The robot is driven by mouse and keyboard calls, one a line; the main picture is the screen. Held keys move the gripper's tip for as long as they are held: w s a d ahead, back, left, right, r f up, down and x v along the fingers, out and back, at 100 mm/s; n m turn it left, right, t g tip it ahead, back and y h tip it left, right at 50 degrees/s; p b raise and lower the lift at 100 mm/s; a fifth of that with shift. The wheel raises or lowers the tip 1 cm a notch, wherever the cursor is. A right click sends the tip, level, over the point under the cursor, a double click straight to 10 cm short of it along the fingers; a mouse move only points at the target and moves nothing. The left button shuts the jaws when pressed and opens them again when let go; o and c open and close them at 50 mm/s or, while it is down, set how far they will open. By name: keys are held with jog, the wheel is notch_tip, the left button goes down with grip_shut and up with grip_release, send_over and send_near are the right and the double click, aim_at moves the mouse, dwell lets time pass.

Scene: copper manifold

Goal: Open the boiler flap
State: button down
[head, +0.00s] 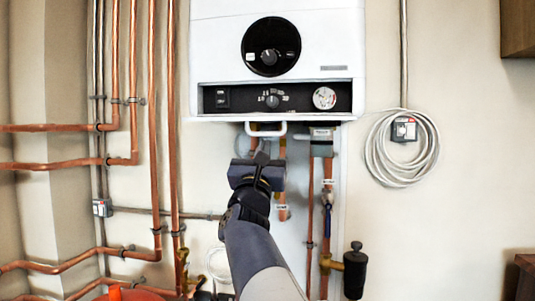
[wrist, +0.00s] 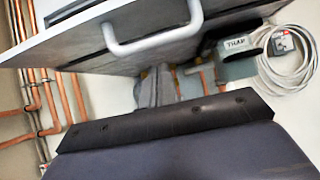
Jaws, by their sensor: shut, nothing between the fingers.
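The white boiler (head: 215,40) hangs on the wall in the head view. Its dark control panel (head: 295,98) with knob and gauge is uncovered. The flap (head: 225,117) appears as a thin, nearly edge-on strip below the panel, apparently folded down. Its white handle (head: 265,133) hangs beneath it. In the wrist view the handle (wrist: 150,42) juts from the flap's shaded grey face (wrist: 75,45). My gripper (head: 262,157) is shut and empty, just below the handle in the head view. The shut fingers also show in the wrist view (wrist: 156,88), apart from the handle.
Copper pipes (head: 152,130) run along the wall at left. More pipes and a blue-handled valve (head: 327,197) hang below the boiler, close to my arm. A coiled cable (head: 380,150) hangs at right. A labelled grey fitting (wrist: 240,55) sits right of the handle.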

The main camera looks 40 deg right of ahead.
jog(key=p+v, duration=0.1)
jog(key=v, duration=0.9)
jog(key=shift+a+r, duration=0.2)
jog(key=shift+r, duration=0.1)
jog(key=shift+d, duration=0.1)
